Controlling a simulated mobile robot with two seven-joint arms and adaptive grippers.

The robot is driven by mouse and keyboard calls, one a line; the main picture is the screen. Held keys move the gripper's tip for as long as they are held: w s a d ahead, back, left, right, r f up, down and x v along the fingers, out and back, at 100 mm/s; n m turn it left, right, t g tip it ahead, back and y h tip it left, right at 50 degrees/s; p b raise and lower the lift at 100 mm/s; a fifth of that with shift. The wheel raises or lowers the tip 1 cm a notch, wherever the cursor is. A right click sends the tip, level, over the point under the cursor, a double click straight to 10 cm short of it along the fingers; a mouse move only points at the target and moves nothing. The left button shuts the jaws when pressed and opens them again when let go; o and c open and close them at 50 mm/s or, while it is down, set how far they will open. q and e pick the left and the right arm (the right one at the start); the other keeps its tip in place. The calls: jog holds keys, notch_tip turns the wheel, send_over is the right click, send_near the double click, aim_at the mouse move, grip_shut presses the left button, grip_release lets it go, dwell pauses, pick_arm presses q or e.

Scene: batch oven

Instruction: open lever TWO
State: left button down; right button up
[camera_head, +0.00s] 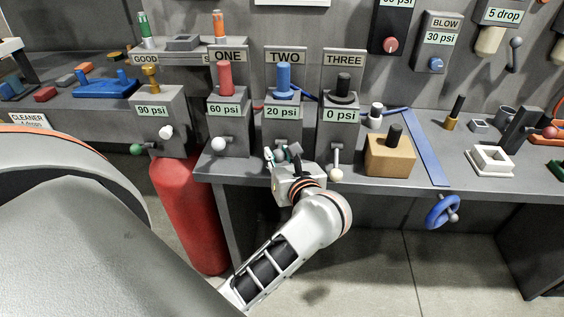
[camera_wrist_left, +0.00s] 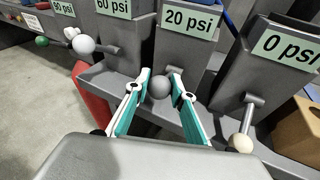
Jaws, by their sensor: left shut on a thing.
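Station TWO is a grey box (camera_head: 283,128) with a TWO sign (camera_head: 285,57), a blue cylinder (camera_head: 283,78) on top and a 20 psi label. The box (camera_wrist_left: 182,55) also shows in the wrist view. Its lever ends in a dark grey ball (camera_wrist_left: 160,87), which sits between the green-lined fingers of my left gripper (camera_wrist_left: 160,96). The left gripper (camera_head: 284,154) is shut on this lever in front of the box. The lever is mostly hidden in the head view. My right gripper is not in view.
Lever ONE has a white ball (camera_head: 218,144) to the left, pointing outward. Lever THREE has a cream ball (camera_head: 336,174) hanging down close on the right. A red cylinder (camera_head: 190,215) stands below left. A tan block (camera_head: 390,158) and blue valve wheel (camera_head: 442,211) are farther right.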

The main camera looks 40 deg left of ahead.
pick_arm(q)
jog(key=shift+w+a+r, duration=0.15)
jog(key=shift+a+r, duration=0.2)
jog(key=shift+r, duration=0.45)
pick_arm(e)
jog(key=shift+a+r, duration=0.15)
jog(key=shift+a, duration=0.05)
pick_arm(q)
jog(key=shift+w+a+r, duration=0.1)
jog(key=shift+w+r, duration=0.05)
jog(key=shift+r, duration=0.1)
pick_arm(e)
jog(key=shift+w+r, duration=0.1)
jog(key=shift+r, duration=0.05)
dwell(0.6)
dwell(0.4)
pick_arm(q)
jog(key=c, duration=2.1)
grip_release()
jog(key=o, duration=0.4)
jog(key=shift+f, duration=0.1)
jog(key=shift+w+a+f, duration=0.1)
jog(key=shift+a, duration=0.05)
jog(key=shift+d, duration=0.2)
